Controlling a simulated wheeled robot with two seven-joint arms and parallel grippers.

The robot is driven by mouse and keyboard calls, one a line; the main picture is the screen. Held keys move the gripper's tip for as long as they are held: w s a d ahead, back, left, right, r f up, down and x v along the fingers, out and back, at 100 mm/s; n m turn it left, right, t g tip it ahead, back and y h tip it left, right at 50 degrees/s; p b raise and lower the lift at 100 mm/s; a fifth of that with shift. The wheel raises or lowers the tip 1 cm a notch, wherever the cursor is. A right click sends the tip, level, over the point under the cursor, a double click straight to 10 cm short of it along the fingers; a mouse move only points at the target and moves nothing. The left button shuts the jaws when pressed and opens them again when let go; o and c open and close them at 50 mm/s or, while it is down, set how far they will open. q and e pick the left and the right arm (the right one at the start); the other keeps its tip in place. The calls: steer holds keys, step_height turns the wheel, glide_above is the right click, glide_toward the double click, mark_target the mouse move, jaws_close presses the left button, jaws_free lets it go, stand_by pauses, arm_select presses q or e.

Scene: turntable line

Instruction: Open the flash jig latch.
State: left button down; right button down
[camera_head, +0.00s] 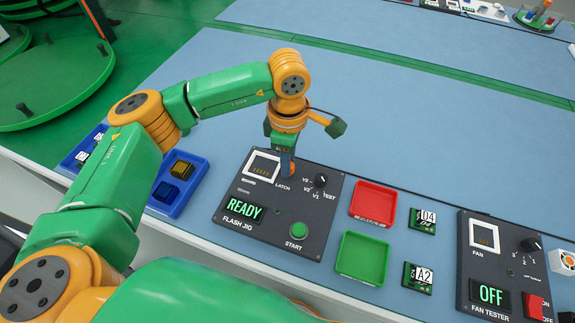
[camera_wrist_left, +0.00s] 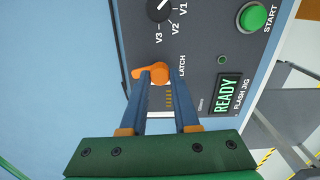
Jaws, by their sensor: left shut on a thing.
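The flash jig (camera_head: 232,220) is a dark panel on the bench, with a lit READY display (camera_head: 242,206), a green START button (camera_head: 299,230) and a V1–V3 knob (camera_head: 320,181). Its orange latch (camera_wrist_left: 154,73) sits beside the LATCH label and a white-framed socket (camera_head: 262,166). My left gripper (camera_head: 287,168) points down at the panel and is shut on the latch. In the left wrist view, my left gripper's blue fingers (camera_wrist_left: 166,77) close around the latch, and its orange lever sticks out to the left. The fingertips partly hide the latch and socket. My right gripper is not in view.
A red tray (camera_head: 373,203) and a green tray (camera_head: 362,258) stand right of the jig, with two small boards (camera_head: 422,221) beside them. The fan tester (camera_head: 492,265), showing OFF, is farther right. A blue bin (camera_head: 178,184) holds parts at left.

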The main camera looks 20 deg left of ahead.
arm_select(q)
steer(key=shift+f+m+b, duration=0.1)
steer(key=shift+m+b, duration=0.65)
steer(key=shift+m, duration=0.45)
steer(key=c, duration=0.7)
jaws_free()
steer(key=shift+d, duration=0.1)
steer(key=shift+o, duration=0.2)
step_height(320, 180, up, 7)
steer(key=shift+r, duration=0.1)
